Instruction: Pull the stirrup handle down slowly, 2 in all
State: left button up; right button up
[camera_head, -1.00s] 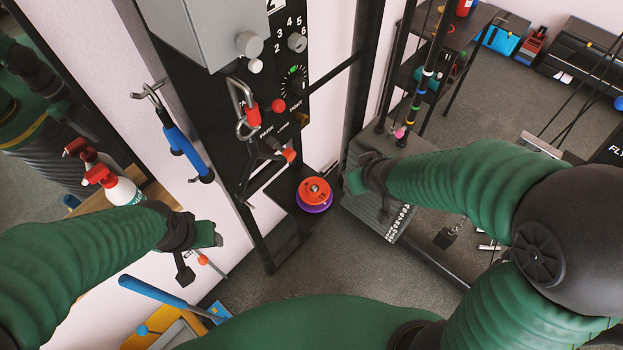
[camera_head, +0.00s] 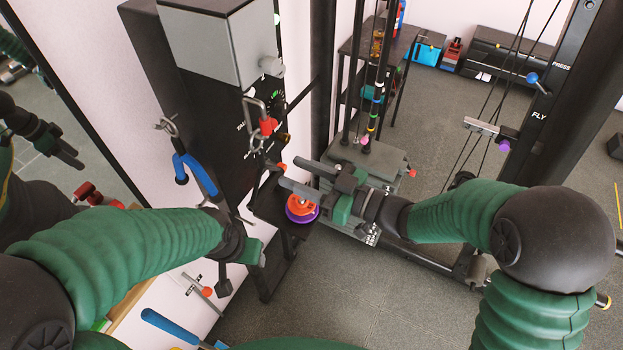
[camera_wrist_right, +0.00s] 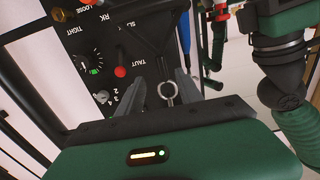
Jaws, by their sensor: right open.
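A blue handle with black ends (camera_head: 196,174), which looks like the stirrup handle, hangs from a metal hook on the left side of the dark column in the head view. A blue strip in the right wrist view (camera_wrist_right: 185,30) may be part of it. My right gripper (camera_head: 299,177) is open and empty, its fingers pointing left toward the column, well right of the blue handle. In the right wrist view a metal ring (camera_wrist_right: 168,91) shows between its fingers (camera_wrist_right: 167,88), apparently beyond them. My left gripper (camera_head: 238,268) is low, below the blue handle; its jaw opening is unclear.
A metal clip with red parts (camera_head: 261,121) hangs on the column under a grey box (camera_head: 222,48). A dark panel (camera_wrist_right: 100,60) carries a dial and a red knob (camera_wrist_right: 120,72). Orange and purple discs (camera_head: 301,208) sit on a low black stand. Grey floor lies open below right.

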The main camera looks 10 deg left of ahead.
aim_at(264, 161)
jog(key=shift+b+x, duration=0.35)
jog(key=shift+x, duration=4.3)
jog(key=shift+s+a, duration=0.1)
jog(key=shift+s, duration=0.1)
jog(key=shift+r, duration=0.1)
jog(key=shift+c, duration=0.6)
grip_shut()
